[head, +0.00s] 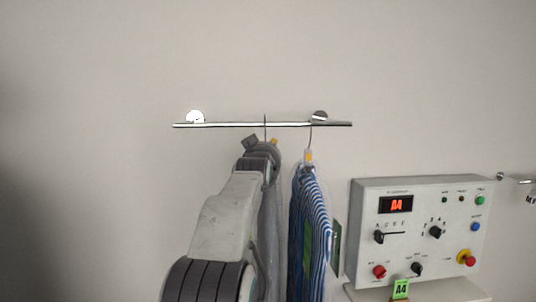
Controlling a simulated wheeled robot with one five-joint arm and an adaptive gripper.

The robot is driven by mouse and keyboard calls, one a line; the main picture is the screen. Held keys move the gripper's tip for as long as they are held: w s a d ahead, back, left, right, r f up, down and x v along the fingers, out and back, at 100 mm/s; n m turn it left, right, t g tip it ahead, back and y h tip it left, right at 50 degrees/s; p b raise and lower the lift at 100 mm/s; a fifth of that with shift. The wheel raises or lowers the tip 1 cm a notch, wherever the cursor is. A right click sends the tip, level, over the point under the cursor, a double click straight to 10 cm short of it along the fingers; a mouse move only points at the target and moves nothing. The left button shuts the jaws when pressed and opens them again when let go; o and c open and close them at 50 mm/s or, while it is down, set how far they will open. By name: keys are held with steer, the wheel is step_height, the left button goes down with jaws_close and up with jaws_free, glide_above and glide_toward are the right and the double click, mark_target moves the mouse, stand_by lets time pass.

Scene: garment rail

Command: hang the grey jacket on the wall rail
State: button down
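The wall rail (240,125) is a thin metal bar on two round mounts, upper middle of the head view. The grey jacket (271,225) hangs below it, mostly hidden behind my arm. A thin hanger hook (265,122) rises above my gripper and reaches the rail in the picture; whether it rests over the bar I cannot tell. My gripper (262,145) is at the top of the jacket, just below the rail. Its fingers are largely hidden by my wrist, so I cannot see whether they grip the hanger.
A blue-and-white striped garment (312,225) hangs from the rail just right of the jacket. A small wall fitting (515,179) shows at the far right. The rail's left part is free.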

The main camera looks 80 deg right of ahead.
steer(key=shift+f+b, duration=0.3)
steer(key=shift+b, duration=0.15)
stand_by(0.4)
steer(key=c, duration=1)
jaws_free()
steer(key=shift+a, duration=0.1)
steer(key=shift+o, duration=0.4)
steer(key=shift+f, duration=0.4)
steer(key=shift+s+a+r, duration=0.1)
steer(key=shift+a+r, duration=0.05)
steer(key=shift+a, duration=0.2)
steer(key=a, duration=0.3)
steer(key=s+a, duration=0.1)
steer(key=a, duration=0.7)
steer(key=shift+s+r, duration=0.1)
steer(key=shift+s, duration=0.05)
steer(key=shift+o, duration=0.6)
